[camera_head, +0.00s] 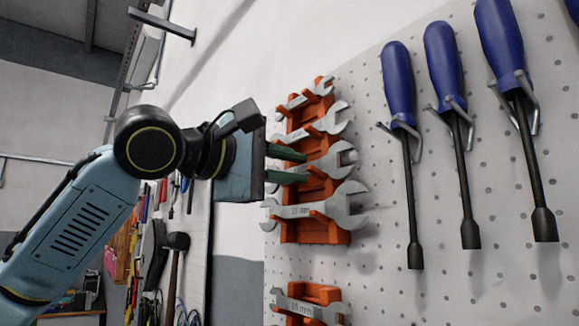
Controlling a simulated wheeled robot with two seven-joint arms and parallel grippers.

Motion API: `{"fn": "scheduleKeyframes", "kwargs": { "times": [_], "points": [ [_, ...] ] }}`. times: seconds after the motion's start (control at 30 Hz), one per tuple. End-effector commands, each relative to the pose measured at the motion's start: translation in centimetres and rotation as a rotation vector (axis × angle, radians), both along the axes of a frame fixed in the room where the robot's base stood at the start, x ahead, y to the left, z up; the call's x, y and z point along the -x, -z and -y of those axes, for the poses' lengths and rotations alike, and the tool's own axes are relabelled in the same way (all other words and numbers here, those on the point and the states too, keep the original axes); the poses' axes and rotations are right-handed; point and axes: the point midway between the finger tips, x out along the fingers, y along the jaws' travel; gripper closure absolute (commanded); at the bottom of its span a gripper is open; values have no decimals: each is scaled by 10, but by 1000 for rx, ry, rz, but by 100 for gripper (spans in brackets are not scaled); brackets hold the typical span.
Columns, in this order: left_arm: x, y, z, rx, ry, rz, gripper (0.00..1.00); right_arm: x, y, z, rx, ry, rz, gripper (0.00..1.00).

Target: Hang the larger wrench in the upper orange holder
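The upper orange holder (318,235) is on the pegboard and carries several silver open-ended wrenches, larger toward the bottom. The lowest, large wrench (343,207) is marked 21 mm. Just above it, another large wrench (342,158) lies across the holder, slightly tilted, its left part hidden by my gripper. My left gripper (287,165) reaches in from the left; its two green fingers sit close above and below this wrench's handle and look shut on it. Whether it rests fully in its slot is unclear. My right gripper is out of view.
A lower orange holder (318,292) bears a wrench (308,306) marked 18 mm. Blue-handled drivers (398,85) hang on hooks to the right. Bare pegboard lies between them and the holders. A hammer (177,242) and other tools hang on a board at left.

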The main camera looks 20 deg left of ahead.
Motion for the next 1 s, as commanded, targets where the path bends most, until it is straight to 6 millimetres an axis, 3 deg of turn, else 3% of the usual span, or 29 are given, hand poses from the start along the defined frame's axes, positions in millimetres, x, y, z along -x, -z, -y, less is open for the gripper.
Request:
{"fn": "scheduleKeyframes", "kwargs": {
  "times": [0.03, 0.17, 0.53, 1.0],
  "points": [
    [0, -1, 0, 1, 0, 1, 75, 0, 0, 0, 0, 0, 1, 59],
    [0, 0, 0, 1, 0, 1, 58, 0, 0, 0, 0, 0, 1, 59],
    [5, 1, -4, 1, -1, 1, 58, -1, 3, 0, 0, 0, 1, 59],
    [80, 2, -63, 2, -1, 2, 58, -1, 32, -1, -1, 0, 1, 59]
  ]
}}
